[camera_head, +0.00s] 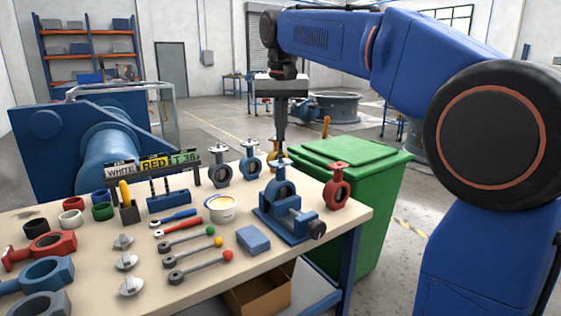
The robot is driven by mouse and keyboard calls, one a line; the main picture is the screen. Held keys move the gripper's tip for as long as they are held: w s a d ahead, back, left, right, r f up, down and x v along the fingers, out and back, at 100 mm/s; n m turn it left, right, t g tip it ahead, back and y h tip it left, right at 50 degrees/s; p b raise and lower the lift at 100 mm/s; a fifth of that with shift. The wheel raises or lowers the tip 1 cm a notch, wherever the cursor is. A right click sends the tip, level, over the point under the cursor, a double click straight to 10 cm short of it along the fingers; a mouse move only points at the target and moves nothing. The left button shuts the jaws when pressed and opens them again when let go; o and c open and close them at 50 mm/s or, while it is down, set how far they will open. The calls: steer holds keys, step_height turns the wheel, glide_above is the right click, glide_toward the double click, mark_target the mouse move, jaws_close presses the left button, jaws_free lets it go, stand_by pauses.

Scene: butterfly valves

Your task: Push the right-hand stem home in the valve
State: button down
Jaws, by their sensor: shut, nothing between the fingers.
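A blue valve body (269,192) is clamped upright in a blue vise (296,228) near the right part of the bench. A stem with a pale blue, flat top (283,162) stands upright in the top of this valve. How deep the stem sits I cannot tell. My gripper (281,149) points straight down above the stem, its dark fingers shut and empty. The fingertips are very close to the stem's top; whether they touch it I cannot tell.
A red valve (336,187) stands right of the vise; grey (219,167) and blue (250,163) valves stand behind it, with an orange one partly hidden. A blue block (253,240), a cream tub (220,210) and several handles lie left. A green bin (367,190) stands beyond the bench.

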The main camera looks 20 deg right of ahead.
steer(key=shift+s+x, duration=0.15)
steer(key=shift+x, duration=0.65)
steer(key=shift+s+x, duration=0.2)
steer(key=shift+x, duration=0.6)
stand_by(0.9)
stand_by(0.6)
steer(key=shift+w+v, duration=0.25)
steer(key=shift+v, duration=1.05)
steer(key=shift+w+v, duration=0.3)
steer(key=shift+v, duration=1)
steer(key=shift+w+v, duration=0.25)
steer(key=shift+v, duration=1.05)
steer(key=shift+d+r, duration=0.1)
steer(key=shift+r, duration=0.1)
steer(key=s+d+f+n+t, duration=0.1)
steer(key=s+d+f, duration=0.2)
steer(key=s+f, duration=1.3)
steer(key=s+d+f+n+t, duration=0.1)
steer(key=s+d+f, duration=0.3)
steer(key=s+f, duration=1.3)
steer(key=shift+f, duration=0.75)
